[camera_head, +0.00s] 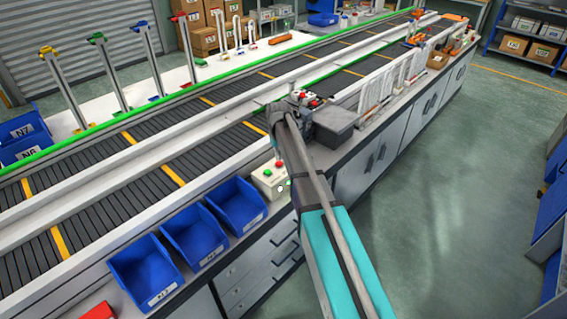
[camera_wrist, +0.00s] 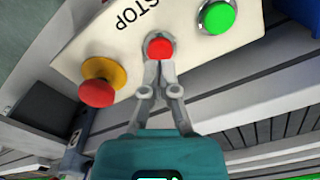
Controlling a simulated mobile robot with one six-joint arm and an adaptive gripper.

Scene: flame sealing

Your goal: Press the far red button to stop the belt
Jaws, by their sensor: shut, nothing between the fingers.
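A pale control box (camera_head: 262,183) with buttons stands on the bench edge beside the blue bins. In the wrist view its panel (camera_wrist: 120,40) reads STOP and carries a small red button (camera_wrist: 160,48), a green button (camera_wrist: 217,16) and a red mushroom button (camera_wrist: 97,93) on a yellow collar. My gripper (camera_wrist: 158,66) is shut and empty, its fingertips at the small red button's edge. I cannot tell whether they touch or press it. In the head view my arm partly hides the gripper. A second box (camera_head: 306,99) with red buttons stands farther along the bench.
The belt (camera_head: 100,191) runs behind the control box. Blue bins (camera_head: 237,205) stand close on its left. A dark grey box (camera_head: 336,124) sits to the right of my wrist. The floor (camera_head: 440,200) right of the bench is clear.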

